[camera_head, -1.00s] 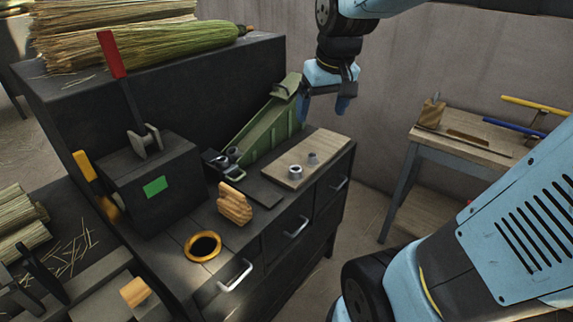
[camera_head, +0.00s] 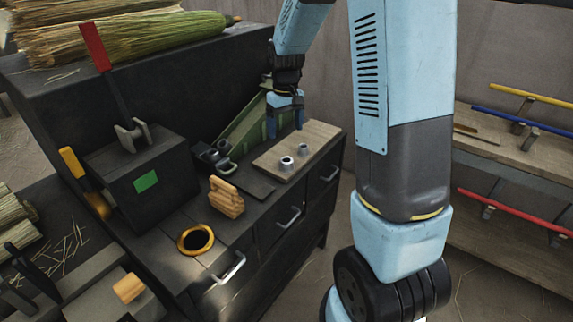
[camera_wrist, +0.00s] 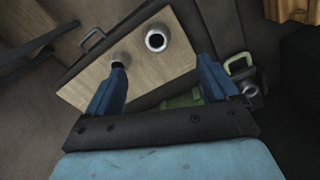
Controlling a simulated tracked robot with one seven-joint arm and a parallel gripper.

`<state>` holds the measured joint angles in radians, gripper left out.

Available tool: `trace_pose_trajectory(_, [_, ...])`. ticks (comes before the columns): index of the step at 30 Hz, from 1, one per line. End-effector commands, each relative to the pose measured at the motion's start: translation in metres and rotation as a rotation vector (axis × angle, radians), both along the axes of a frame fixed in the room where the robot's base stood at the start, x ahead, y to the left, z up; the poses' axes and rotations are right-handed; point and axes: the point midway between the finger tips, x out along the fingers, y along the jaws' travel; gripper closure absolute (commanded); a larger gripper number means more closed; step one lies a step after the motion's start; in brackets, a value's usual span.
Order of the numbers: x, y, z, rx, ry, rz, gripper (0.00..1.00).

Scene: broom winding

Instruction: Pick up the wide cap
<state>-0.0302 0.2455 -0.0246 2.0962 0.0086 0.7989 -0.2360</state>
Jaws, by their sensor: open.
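The wide cap (camera_head: 287,163), a short grey ring with a dark hole, stands on a pale wooden board (camera_head: 318,135) on the dark cabinet. It also shows in the wrist view (camera_wrist: 157,39), beyond and between my fingertips. A narrower grey cap (camera_head: 303,149) stands beside it on the board. In the wrist view the narrower cap (camera_wrist: 120,59) is close to the tip of my left-hand finger. My gripper (camera_head: 286,128) has blue fingers and hangs above the back of the board, apart from the wide cap. In the wrist view my gripper (camera_wrist: 160,68) is open with nothing between its fingers.
A green trough (camera_head: 240,130) lies behind the board. A black clamp (camera_head: 213,155), wooden block (camera_head: 226,197) and yellow-rimmed hole (camera_head: 195,239) are left of it. A red-handled lever box (camera_head: 140,180) stands farther left. A rack with coloured rods (camera_head: 520,120) is at right.

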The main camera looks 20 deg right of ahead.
Motion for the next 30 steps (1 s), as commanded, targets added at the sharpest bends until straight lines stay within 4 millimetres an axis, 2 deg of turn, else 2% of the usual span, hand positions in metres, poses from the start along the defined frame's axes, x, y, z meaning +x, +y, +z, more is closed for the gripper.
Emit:
trace_pose_trajectory(13, [0.0, 0.0, -0.069, 0.0, 0.004, 0.0, 0.13])
trace_pose_trajectory(23, [0.0, -0.002, -0.091, 0.0, 0.003, 0.0, 0.13])
trace_pose_trajectory(30, [0.0, -0.007, -0.123, 0.0, 0.004, 0.0, 0.13])
